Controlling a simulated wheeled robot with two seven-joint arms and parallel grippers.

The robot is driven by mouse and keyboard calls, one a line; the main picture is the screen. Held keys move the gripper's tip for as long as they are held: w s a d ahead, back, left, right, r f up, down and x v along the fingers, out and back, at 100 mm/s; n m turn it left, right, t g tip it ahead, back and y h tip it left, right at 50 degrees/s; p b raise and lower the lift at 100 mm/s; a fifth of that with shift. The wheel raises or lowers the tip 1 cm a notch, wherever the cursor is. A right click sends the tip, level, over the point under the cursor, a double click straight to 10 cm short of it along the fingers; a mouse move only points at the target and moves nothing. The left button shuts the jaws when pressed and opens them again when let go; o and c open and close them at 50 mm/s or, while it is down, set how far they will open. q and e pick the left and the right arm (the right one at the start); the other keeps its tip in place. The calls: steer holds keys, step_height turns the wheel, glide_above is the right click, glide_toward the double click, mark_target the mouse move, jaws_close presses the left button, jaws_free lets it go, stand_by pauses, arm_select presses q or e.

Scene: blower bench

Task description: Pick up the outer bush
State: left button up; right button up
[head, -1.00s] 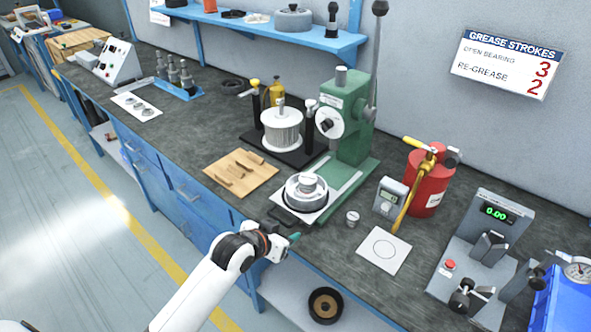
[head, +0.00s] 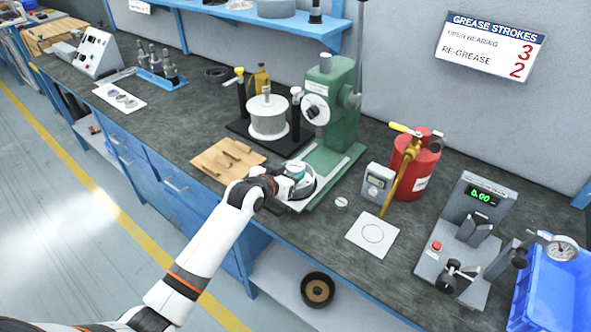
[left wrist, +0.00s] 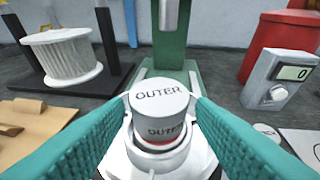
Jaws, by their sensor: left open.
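The outer bush (left wrist: 160,103) is a pale cylinder with "OUTER" printed on its top and side. It stands upright at the foot of the green press (left wrist: 161,40), over a round metal part (left wrist: 150,160) that is partly hidden. My left gripper (head: 294,173) is at the press base in the head view and covers most of the bush there. In the left wrist view its two teal fingers (left wrist: 160,112) are open, one on each side of the bush. I cannot tell whether they touch it. My right gripper is not in view.
A white spool (head: 268,118) on a black base stands behind left. A wooden board (head: 228,158) lies left. A grey meter (head: 377,183), a red canister (head: 416,165) and a white card with a circle (head: 372,236) are to the right.

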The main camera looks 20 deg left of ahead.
mark_target(293, 169)
arm_select(q)
steer(key=x, duration=0.4)
steer(key=shift+w, duration=0.1)
steer(key=c, duration=0.8)
steer(key=shift+r, duration=0.2)
steer(key=shift+c, duration=0.3)
